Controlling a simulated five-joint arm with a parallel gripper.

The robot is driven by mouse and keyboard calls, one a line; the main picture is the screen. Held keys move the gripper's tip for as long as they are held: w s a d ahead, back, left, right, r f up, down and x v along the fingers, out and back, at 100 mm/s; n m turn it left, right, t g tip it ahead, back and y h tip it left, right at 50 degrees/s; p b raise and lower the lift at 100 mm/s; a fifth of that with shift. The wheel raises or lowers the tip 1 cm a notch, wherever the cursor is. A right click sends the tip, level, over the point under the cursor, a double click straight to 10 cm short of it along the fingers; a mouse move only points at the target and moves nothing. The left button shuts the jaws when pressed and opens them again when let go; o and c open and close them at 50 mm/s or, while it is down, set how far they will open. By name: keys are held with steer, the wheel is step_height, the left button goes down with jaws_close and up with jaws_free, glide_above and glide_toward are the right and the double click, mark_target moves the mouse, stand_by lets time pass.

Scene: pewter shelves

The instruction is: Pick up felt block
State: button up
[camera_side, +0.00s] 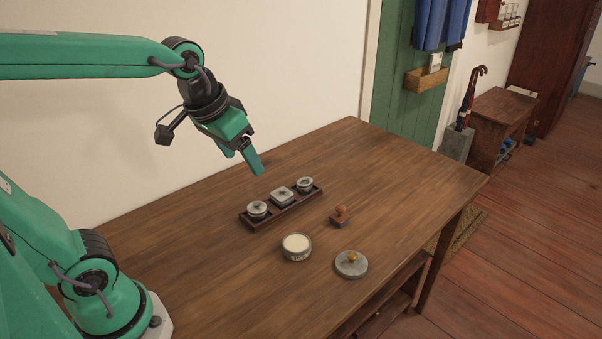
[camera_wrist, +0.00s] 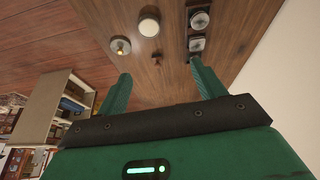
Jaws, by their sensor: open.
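The felt block is most likely the small piece with an orange-brown knobbed handle and a darker base (camera_side: 341,216). It stands on the wooden table, right of the dark tray. In the wrist view it is a small brown shape (camera_wrist: 157,57), seen between the fingertips in the picture, farther off on the table. My gripper (camera_side: 245,165) is open and empty, high above the table behind the tray and tilted down. Its two green fingers (camera_wrist: 160,70) also show in the wrist view. The felt itself is too small to make out.
A dark wooden tray (camera_side: 247,223) holds three pewter pots beside the block. A round tin with a pale top (camera_side: 296,247) and a pewter lid with a brass knob (camera_side: 351,265) stand nearer the front. The table's right part (camera_side: 400,165) is clear.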

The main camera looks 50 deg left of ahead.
steer(key=w+f+g, duration=0.1)
steer(key=w, duration=0.8)
steer(key=n+g, duration=0.2)
steer(key=g, duration=0.1)
glide_above(340, 206)
steer(key=f, duration=1.5)
steer(key=shift+s+d+f, duration=0.1)
steer(key=shift+s+f, duration=0.1)
steer(key=shift+f, duration=0.2)
steer(key=shift+w+f, duration=0.15)
steer(key=shift+f, duration=0.2)
steer(key=shift+f, duration=0.1)
steer(key=shift+f, duration=1.2)
steer(key=shift+f, duration=0.1)
steer(key=shift+f, duration=2.5)
